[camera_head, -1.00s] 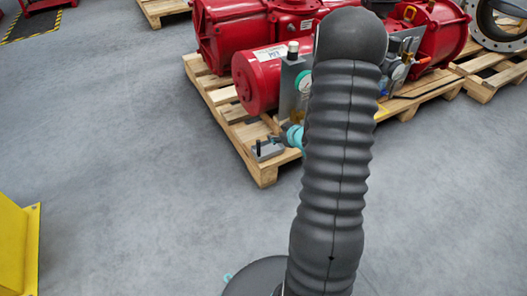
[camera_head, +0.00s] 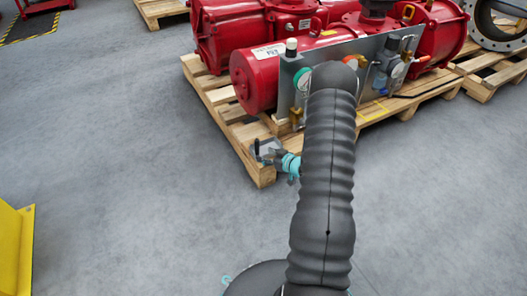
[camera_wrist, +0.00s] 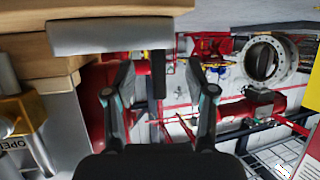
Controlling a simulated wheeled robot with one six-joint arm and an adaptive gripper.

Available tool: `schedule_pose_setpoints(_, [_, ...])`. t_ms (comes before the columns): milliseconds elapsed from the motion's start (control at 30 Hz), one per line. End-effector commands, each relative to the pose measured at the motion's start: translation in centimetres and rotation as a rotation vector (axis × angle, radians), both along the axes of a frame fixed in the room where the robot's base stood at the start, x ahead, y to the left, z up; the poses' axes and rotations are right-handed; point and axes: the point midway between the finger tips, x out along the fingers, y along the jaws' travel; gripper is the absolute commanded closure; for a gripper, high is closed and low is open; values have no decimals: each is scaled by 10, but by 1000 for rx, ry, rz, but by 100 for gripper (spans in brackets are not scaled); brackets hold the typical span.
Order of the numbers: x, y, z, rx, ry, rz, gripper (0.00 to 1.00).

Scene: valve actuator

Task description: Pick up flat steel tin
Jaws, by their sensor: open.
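A flat grey metal piece, which looks like the steel tin (camera_wrist: 110,35), lies against pale pallet wood at the top of the wrist view. A dark upright peg (camera_wrist: 158,75) stands out from it. My gripper (camera_wrist: 160,82) is open, with one finger on each side of the peg and visible gaps to it. In the head view my gripper (camera_head: 272,156) is at the near corner of the wooden pallet (camera_head: 228,115), beside the grey piece. There my wrist and fingers partly cover the piece, and contact cannot be told.
A large red valve actuator (camera_head: 258,80) with gauges and a grey panel stands on the pallet close behind my gripper. A yellow stand (camera_head: 12,250) is at the left edge. A flanged ring (camera_head: 500,22) is at the back right. The floor at left is clear.

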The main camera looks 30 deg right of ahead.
Motion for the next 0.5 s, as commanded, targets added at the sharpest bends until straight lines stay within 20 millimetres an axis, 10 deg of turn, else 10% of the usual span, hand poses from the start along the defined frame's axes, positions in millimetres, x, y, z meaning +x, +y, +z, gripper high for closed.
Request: schedule_pose_setpoints(500, [47,16,-16,-1,0,3,44])
